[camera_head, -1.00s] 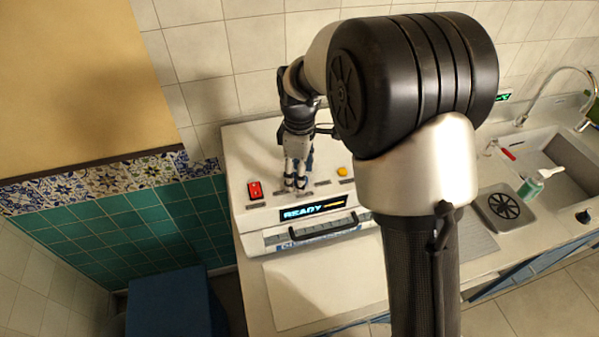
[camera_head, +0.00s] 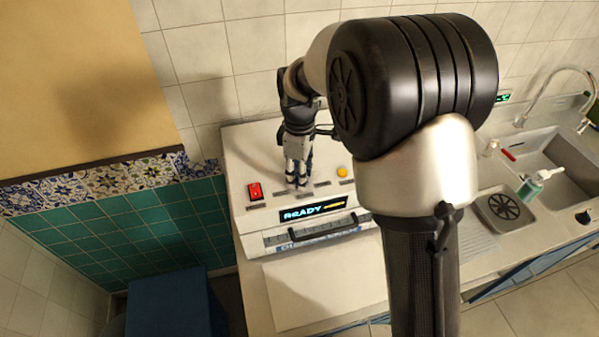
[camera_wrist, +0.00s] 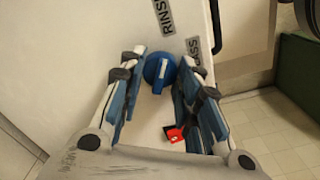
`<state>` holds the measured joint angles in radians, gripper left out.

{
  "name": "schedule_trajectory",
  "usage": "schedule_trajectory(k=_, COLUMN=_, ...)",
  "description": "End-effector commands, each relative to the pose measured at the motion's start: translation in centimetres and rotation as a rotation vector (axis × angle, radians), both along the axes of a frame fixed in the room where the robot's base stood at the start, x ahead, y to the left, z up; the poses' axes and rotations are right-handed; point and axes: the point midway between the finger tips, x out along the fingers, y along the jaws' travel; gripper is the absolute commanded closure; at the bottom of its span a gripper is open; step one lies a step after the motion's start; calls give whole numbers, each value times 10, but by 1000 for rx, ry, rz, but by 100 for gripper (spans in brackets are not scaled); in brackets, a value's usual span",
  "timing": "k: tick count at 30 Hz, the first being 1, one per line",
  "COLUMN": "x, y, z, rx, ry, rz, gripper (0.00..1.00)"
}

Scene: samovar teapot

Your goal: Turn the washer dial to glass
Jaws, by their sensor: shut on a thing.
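The washer (camera_head: 262,210) is a white machine on the counter, with a lit display (camera_head: 313,209) reading READY. Its blue round dial (camera_wrist: 159,72) has a white pointer mark and shows between my fingers in the wrist view. My gripper (camera_head: 297,185) points down onto the washer's top panel and is shut on the dial, which it hides in the head view. In the wrist view my gripper (camera_wrist: 160,80) has one finger on each side of the dial. A RINSE label (camera_wrist: 163,15) is partly cut off; another label (camera_wrist: 194,50) ending in SS is partly behind the right finger.
A red switch (camera_head: 255,190) and a yellow button (camera_head: 342,172) flank my gripper. A dark handle (camera_head: 322,229) runs along the washer's front. A sink (camera_head: 560,165) with a tap (camera_head: 555,85) is at the right. A tiled wall stands close behind.

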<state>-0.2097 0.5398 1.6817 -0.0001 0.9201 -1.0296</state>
Motion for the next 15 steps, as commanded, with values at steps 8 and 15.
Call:
schedule_trajectory(k=8, x=0, y=0, z=1, rx=1, ry=0, rz=-98, gripper=93)
schedule_trajectory(k=15, x=0, y=0, z=2, rx=0, ry=1, rz=-290, gripper=93)
